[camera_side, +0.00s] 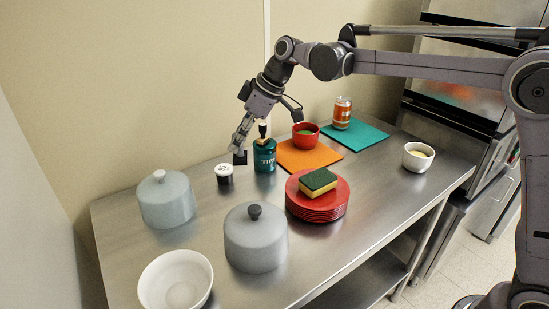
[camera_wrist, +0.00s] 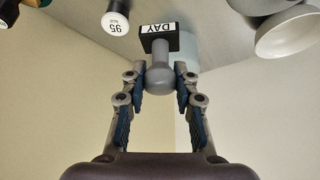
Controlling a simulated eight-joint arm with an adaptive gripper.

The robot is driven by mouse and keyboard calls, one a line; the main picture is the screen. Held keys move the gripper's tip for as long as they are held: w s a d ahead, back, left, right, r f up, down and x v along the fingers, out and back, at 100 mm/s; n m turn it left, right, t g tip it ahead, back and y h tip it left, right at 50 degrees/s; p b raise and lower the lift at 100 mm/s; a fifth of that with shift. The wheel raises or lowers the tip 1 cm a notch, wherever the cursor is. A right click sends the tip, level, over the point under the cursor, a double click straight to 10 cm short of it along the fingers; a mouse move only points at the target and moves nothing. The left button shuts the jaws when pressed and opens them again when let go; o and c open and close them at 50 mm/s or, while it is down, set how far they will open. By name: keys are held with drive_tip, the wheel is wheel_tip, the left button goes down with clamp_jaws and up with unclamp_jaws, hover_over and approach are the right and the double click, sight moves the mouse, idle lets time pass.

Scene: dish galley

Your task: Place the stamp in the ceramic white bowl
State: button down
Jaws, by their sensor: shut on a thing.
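My gripper (camera_side: 241,137) is shut on the grey knobbed handle of the stamp (camera_side: 240,158). The stamp hangs below the fingers with its black block downward, above the back of the steel counter. In the wrist view the stamp (camera_wrist: 160,38) shows the word DAY on its block, and the fingers of my gripper (camera_wrist: 160,82) sit on both sides of the knob. An empty white bowl (camera_side: 176,281) stands at the counter's front left, away from the stamp. A smaller white bowl (camera_side: 417,163) with something yellowish inside stands at the right.
A black jar with white lid (camera_side: 224,173) and a teal TIPS jar (camera_side: 265,157) stand close to the stamp. Two lidded grey pots, one pale (camera_side: 167,203) and one darker (camera_side: 256,243), flank the way to the front-left bowl. Red plates (camera_side: 318,208) carry a sponge (camera_side: 318,181).

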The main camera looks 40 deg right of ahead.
drive_tip(key=s+a+r+n+g+y, duration=0.1)
drive_tip(key=s+a+n, duration=0.2)
drive_tip(key=s+a, duration=0.7)
drive_tip(key=s+a+n+g, duration=0.25)
drive_tip(key=s+a, duration=0.45)
drive_tip(key=a, duration=0.7)
drive_tip(key=shift+n+t, duration=0.35)
drive_tip(key=shift+w+f, duration=0.15)
drive_tip(key=shift+f, duration=5.3)
drive_tip(key=c, duration=0.9)
unclamp_jaws()
drive_tip(key=shift+c, duration=0.2)
